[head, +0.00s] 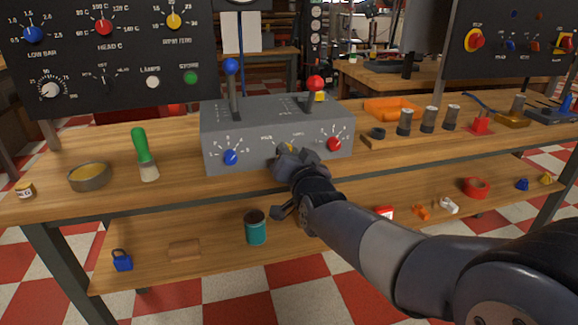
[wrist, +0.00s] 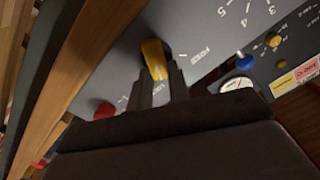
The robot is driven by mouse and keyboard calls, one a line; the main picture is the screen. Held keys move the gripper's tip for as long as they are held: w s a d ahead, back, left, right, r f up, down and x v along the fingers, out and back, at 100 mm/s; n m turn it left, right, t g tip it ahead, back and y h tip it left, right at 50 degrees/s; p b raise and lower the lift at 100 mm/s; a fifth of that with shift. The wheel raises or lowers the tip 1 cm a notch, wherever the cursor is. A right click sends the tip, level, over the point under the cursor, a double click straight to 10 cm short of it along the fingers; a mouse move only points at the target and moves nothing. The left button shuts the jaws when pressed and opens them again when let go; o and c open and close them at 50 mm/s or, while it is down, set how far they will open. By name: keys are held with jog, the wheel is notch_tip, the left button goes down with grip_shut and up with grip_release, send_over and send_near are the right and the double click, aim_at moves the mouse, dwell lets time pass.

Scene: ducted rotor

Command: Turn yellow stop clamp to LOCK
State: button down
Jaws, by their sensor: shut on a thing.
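The yellow stop clamp (wrist: 155,60) is on the front of the grey control box (head: 236,137). In the wrist view its yellow lever points down the picture, between my finger ends, toward a small white label that looks like LOCK. The FREE label (wrist: 202,56) is to its right. My gripper (wrist: 162,88) is shut on the clamp, one dark finger on each side. In the head view my gripper (head: 290,156) is at the box's lower front and covers most of the clamp.
A blue knob (head: 231,158) and a red knob (head: 334,144) flank my gripper on the box front. Blue-topped (head: 231,66) and red-topped (head: 316,83) levers rise from the box. A green-handled brush (head: 142,150) stands on the bench to the left.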

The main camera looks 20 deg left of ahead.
jog(key=shift+w+d+f+m+b, duration=0.1)
jog(key=shift+d+f+m+b, duration=0.05)
jog(key=shift+m+b, duration=1.4)
jog(key=c, duration=1.3)
grip_release()
jog(key=p+v, duration=0.1)
jog(key=v, duration=0.9)
jog(key=shift+s+d+p, duration=0.3)
jog(key=shift+p, duration=0.1)
